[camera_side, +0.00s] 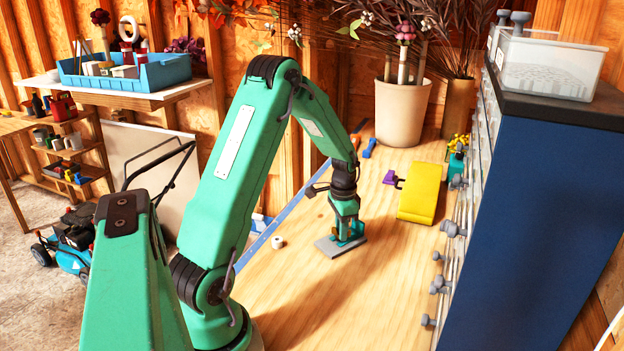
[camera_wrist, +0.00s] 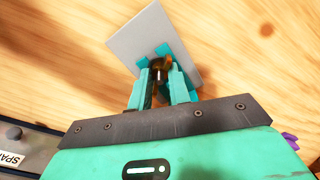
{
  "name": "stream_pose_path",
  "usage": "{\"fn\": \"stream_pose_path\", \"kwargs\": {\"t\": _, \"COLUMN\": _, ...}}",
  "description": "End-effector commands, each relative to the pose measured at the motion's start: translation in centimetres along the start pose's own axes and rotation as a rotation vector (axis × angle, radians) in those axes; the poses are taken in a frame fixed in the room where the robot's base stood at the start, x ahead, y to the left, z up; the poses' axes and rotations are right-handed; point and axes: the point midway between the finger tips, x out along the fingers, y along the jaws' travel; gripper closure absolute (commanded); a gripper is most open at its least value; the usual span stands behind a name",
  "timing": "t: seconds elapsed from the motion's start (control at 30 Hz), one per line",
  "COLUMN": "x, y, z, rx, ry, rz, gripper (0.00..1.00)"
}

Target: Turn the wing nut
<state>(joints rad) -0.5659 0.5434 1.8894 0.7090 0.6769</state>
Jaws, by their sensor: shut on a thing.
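My gripper (camera_side: 347,231) points down over a grey plate (camera_side: 326,246) lying on the wooden bench. In the wrist view the plate (camera_wrist: 138,38) stretches out beyond my fingers. My gripper's teal fingers (camera_wrist: 161,80) are shut on a small brass-coloured wing nut (camera_wrist: 163,64) above the plate. The fingers hide much of the nut and what it sits on. In the side view the nut is hidden behind my fingers.
A white roll (camera_side: 278,242) lies left of the plate. A yellow block (camera_side: 422,193) and a purple clamp-like piece (camera_side: 392,179) lie to the right. A blue cabinet (camera_side: 530,200) stands at the right edge. The near bench is clear.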

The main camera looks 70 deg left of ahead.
Motion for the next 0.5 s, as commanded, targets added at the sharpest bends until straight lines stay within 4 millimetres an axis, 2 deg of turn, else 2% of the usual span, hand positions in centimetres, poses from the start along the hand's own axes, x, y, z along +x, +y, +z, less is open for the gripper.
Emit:
{"fn": "stream_pose_path", "kwargs": {"t": 0.47, "x": -0.18, "y": -0.09, "z": -0.12, "rx": 0.0, "ry": 0.004, "rz": -0.003, "gripper": 1.0}}
{"fn": "stream_pose_path", "kwargs": {"t": 0.5, "x": -0.17, "y": -0.09, "z": -0.12, "rx": 0.0, "ry": 0.004, "rz": -0.003, "gripper": 0.76}}
